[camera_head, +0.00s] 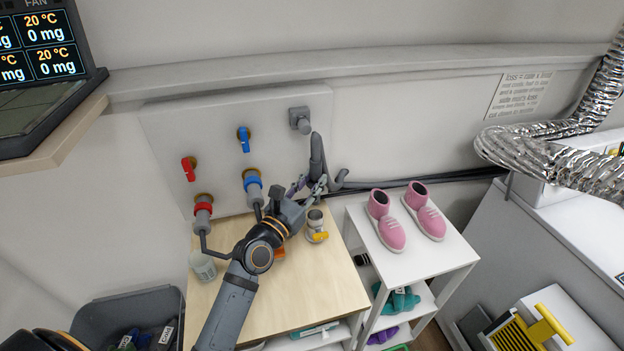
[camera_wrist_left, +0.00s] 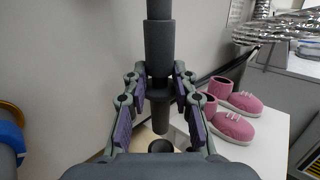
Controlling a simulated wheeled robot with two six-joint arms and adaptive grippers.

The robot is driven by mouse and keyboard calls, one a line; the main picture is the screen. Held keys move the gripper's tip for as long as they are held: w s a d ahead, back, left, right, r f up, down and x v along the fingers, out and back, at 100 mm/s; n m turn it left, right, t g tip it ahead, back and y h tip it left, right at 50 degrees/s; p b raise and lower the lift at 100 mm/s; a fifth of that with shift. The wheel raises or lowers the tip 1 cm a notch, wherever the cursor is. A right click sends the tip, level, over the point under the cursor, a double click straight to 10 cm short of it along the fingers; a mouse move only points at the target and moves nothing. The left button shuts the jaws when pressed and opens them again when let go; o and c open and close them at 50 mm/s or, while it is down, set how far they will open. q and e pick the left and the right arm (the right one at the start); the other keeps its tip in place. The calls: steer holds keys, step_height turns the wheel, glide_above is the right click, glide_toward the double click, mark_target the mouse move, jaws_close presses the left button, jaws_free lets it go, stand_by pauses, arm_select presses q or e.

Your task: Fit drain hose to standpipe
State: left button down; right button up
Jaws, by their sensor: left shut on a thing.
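My left gripper (camera_head: 310,184) is shut on the dark grey drain hose (camera_head: 317,153) in front of the wall panel. In the left wrist view the hose (camera_wrist_left: 159,45) stands upright between the fingers (camera_wrist_left: 158,88), its narrower end pointing down. A dark round opening (camera_wrist_left: 160,146) shows just below that end; a small gap shows between them. In the head view a short open-topped metal fitting with a yellow part (camera_head: 315,222), which may be the standpipe, stands on the wooden top below the gripper. I cannot tell if the hose is lined up. My right gripper is not in view.
The wall panel carries red (camera_head: 190,168) and blue (camera_head: 244,140) taps and a grey outlet (camera_head: 300,121). A white cup (camera_head: 203,266) stands at the wooden top's left edge. Pink shoes (camera_head: 387,221) sit on the white shelf to the right. A dark bin (camera_head: 85,312) is at lower left.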

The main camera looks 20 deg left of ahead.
mark_target(314, 204)
arm_select(q)
steer(key=shift+f+b, duration=1.35)
steer(key=shift+f, duration=0.75)
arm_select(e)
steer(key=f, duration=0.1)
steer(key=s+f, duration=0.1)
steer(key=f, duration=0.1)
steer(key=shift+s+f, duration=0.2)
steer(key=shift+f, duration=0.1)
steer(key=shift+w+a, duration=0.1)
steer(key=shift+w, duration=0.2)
arm_select(q)
steer(key=shift+p, duration=0.6)
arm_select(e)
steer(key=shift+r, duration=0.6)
arm_select(q)
steer(key=shift+f+b, duration=1.6)
steer(key=shift+f, duration=0.2)
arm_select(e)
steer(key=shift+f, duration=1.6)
arm_select(q)
steer(key=shift+f, duration=0.35)
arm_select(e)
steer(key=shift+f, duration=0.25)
arm_select(q)
steer(key=shift+f+b, duration=1.5)
steer(key=shift+b, duration=0.05)
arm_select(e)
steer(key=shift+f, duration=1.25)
